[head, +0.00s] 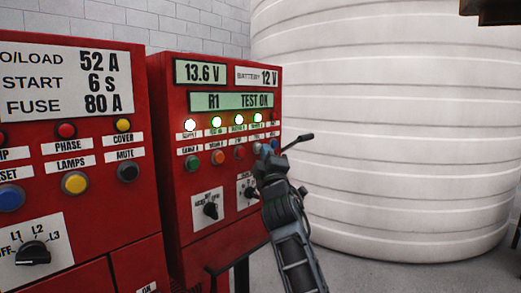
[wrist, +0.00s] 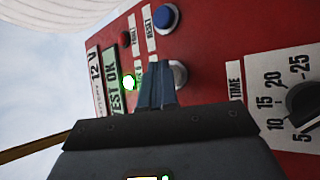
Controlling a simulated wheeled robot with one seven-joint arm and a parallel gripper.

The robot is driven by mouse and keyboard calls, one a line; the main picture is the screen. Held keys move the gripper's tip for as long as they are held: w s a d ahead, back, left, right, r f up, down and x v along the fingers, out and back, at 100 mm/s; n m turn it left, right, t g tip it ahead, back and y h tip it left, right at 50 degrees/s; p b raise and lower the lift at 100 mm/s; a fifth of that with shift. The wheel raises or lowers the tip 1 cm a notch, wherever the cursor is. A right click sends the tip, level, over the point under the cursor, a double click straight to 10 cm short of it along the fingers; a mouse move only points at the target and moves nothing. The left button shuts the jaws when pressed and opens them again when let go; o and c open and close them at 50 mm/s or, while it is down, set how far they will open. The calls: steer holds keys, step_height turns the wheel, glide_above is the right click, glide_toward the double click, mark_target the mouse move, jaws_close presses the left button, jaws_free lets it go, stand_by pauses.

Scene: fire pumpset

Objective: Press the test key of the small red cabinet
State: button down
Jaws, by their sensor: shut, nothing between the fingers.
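The small red cabinet (head: 172,110) stands right of a larger red panel in the head view. Its display (head: 232,101) reads "R1 TEST OK". Several green lamps glow below it, above a row of round keys. My gripper (head: 267,156) is at the right end of this row and hides part of it. In the wrist view my gripper (wrist: 157,72) is shut and empty, its tips at a pale grey key (wrist: 179,74). Whether they touch is unclear. The label beside this key is mostly hidden. A blue key (wrist: 165,17), labelled RESET, is above.
The larger red cabinet (head: 75,135) with lamps, keys and a rotary switch is at the left. A large white ribbed tank (head: 390,120) fills the right. A black TIME dial (wrist: 304,103) is on the cabinet face, right of the fingers in the wrist view.

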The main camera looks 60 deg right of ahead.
steer(key=shift+s+a+p, duration=0.2)
steer(key=shift+s+p, duration=0.25)
steer(key=shift+s, duration=0.3)
steer(key=s+p, duration=0.1)
steer(key=s, duration=0.1)
steer(key=s+a+p, duration=0.1)
steer(key=s+p, duration=0.1)
steer(key=s, duration=0.1)
steer(key=shift+w+a+f, duration=0.1)
stand_by(0.9)
